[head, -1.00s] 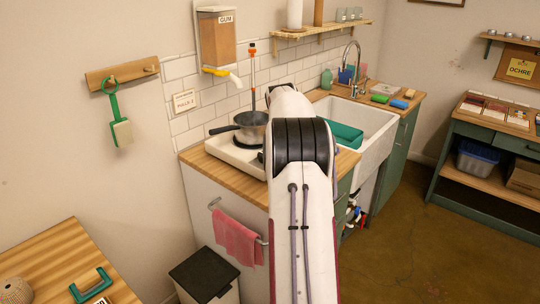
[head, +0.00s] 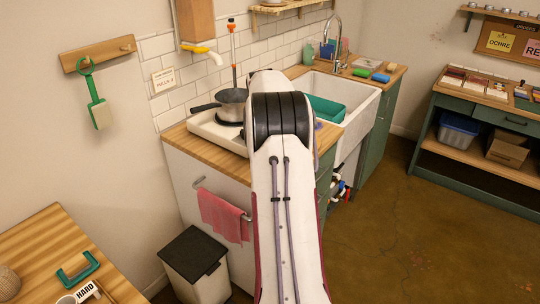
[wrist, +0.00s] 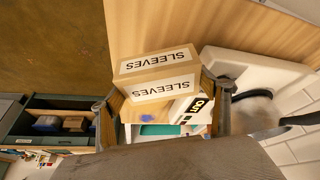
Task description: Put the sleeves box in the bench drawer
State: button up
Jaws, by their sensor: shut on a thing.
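The sleeves box (wrist: 158,67), a tan carton with white SLEEVES labels, is between the fingers of my gripper (wrist: 163,95) in the wrist view. The fingers are shut on its sides, and the labels read upside down. The box and gripper are hidden behind my arm in the head view. A green bench (head: 436,125) stands at the right in the head view. Its drawer (head: 512,121) has a dark handle and looks shut. The bench also shows at the left in the wrist view (wrist: 18,115).
A wooden counter (head: 196,146) holds a white hob with a pan (head: 232,102). A sink (head: 350,100) with a teal tub (head: 326,109) lies beyond. A bin (head: 195,262) stands below. A grey tub (head: 458,128) and cartons (head: 507,150) sit on the bench's lower shelf. The floor before it is clear.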

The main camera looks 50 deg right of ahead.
jog(key=shift+f, duration=1.2)
jog(key=shift+f, duration=1.85)
jog(key=shift+f, duration=0.15)
jog(key=o, duration=1.3)
jog(key=v, duration=1.2)
jog(key=shift+s, duration=0.1)
